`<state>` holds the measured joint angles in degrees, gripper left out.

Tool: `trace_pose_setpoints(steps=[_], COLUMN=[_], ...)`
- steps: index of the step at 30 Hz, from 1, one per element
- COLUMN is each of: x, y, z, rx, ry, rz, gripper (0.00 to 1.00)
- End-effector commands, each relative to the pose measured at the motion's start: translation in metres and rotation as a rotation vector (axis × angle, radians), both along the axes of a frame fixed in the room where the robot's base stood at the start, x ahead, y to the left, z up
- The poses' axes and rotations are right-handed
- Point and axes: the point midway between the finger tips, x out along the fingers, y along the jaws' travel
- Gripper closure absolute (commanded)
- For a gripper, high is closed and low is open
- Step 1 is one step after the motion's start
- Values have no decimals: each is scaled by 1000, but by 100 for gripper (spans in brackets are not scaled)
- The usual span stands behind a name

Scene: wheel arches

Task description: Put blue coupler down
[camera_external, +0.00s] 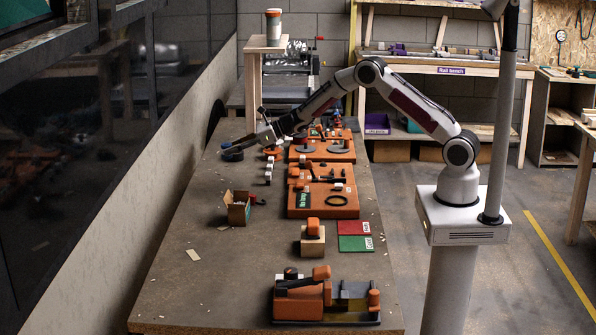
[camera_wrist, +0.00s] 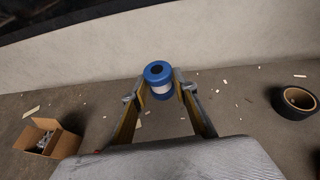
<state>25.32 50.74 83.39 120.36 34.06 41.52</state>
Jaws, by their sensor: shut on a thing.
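The blue coupler (camera_wrist: 158,74) is a short blue cylinder with a pale band round its middle. In the wrist view it sits between the fingertips of my gripper (camera_wrist: 161,88), which is shut on it. Its round open end faces the camera. In the external view my gripper (camera_external: 243,146) reaches over the left part of the workbench (camera_external: 190,225), near the wall.
A black ring (camera_wrist: 296,101) lies on the bench to the right in the wrist view. An open cardboard box (camera_wrist: 45,137) stands to the left; it also shows in the external view (camera_external: 237,208). Orange fixtures (camera_external: 322,198) line the bench's right side. Small pale scraps are scattered about.

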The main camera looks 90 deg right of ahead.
Motion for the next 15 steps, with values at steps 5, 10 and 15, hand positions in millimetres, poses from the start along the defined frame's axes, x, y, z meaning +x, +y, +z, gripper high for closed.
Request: trace_pose_setpoints(steps=[5,10,15], x=[9,11,8], y=[64,122,180], z=[3,4,5], rx=[2,4,4], ry=[5,10,16], rz=[81,159,240], gripper=[87,87,87])
